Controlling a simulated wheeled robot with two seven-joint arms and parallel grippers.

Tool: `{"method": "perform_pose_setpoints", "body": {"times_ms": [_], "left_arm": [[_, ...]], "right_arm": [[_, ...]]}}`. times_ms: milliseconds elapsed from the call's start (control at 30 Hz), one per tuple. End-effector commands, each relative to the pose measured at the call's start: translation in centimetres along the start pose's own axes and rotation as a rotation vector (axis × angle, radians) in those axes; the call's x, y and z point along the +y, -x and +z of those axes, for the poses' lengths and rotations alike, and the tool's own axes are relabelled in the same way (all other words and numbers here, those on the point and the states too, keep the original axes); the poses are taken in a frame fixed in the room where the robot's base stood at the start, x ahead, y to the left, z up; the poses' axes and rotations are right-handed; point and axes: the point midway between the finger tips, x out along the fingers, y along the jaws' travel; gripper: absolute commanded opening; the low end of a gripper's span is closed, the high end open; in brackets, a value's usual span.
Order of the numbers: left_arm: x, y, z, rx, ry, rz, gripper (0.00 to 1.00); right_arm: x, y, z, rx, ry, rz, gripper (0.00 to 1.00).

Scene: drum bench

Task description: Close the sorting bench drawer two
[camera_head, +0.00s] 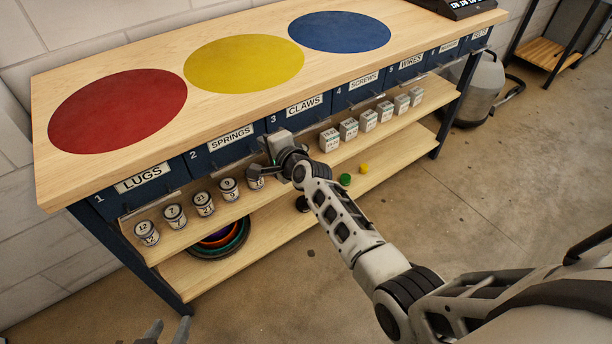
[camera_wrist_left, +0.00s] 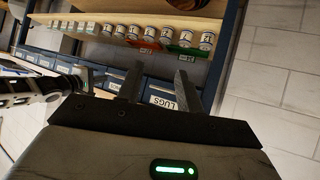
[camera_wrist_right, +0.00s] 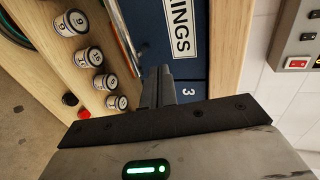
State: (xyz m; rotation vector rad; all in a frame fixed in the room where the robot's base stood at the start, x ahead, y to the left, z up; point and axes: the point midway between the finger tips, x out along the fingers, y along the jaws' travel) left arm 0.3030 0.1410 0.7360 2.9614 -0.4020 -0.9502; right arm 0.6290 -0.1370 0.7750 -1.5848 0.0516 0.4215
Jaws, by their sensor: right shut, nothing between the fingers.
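Drawer two, the blue SPRINGS drawer (camera_head: 222,150), is in the front row of the bench, between LUGS and CLAWS. It looks about flush with its neighbours; a small gap cannot be told. In the right wrist view its front (camera_wrist_right: 178,20) is close. My right gripper (camera_head: 266,158) is shut and empty, in front of the bench near the border of drawers two and three. Its fingers (camera_wrist_right: 157,86) overlap the drawer fronts; contact cannot be told. My left gripper (camera_head: 168,334) is open and empty, low in front of the bench; its spread fingers (camera_wrist_left: 157,86) show in the left wrist view.
The LUGS drawer (camera_head: 143,182) and CLAWS drawer (camera_head: 300,106) flank it. Nested bowls (camera_head: 222,243) sit on the lower shelf. The floor (camera_head: 470,205) in front is clear.

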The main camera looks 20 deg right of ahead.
Motion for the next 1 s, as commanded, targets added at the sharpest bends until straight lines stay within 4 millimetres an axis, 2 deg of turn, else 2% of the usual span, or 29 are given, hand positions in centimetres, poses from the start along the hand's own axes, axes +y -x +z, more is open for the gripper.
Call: {"method": "perform_pose_setpoints", "body": {"times_ms": [133, 400, 600, 767, 867, 967, 1000], "left_arm": [[-0.1, 0.7, -0.5, -0.017, -0.017, -0.008, 0.36], [-0.3, 0.9, -0.6, -0.030, -0.041, -0.014, 0.36], [-0.5, 0.8, -0.4, -0.034, -0.045, -0.016, 0.36], [-0.5, 0.8, -0.4, -0.034, -0.045, -0.016, 0.36], [-0.5, 0.8, -0.4, -0.033, -0.045, -0.016, 0.36], [-0.5, 0.8, -0.5, -0.032, -0.044, -0.016, 0.36], [-0.5, 0.8, -0.5, -0.031, -0.044, -0.016, 0.36]], "right_arm": [[0.2, 3.1, 0.1, -0.004, 0.001, 0.004, 0.00], [0.5, 8.8, 0.1, -0.005, 0.003, 0.007, 0.00], [0.5, 10.9, 0.1, -0.005, 0.003, 0.006, 0.00], [0.6, 11.3, 0.1, -0.005, 0.005, 0.008, 0.00], [1.8, 12.3, 0.4, -0.008, 0.095, 0.033, 0.00], [5.0, 15.5, 1.3, -0.029, 0.368, 0.100, 0.00], [6.4, 17.2, 1.9, -0.049, 0.518, 0.133, 0.00]]}}
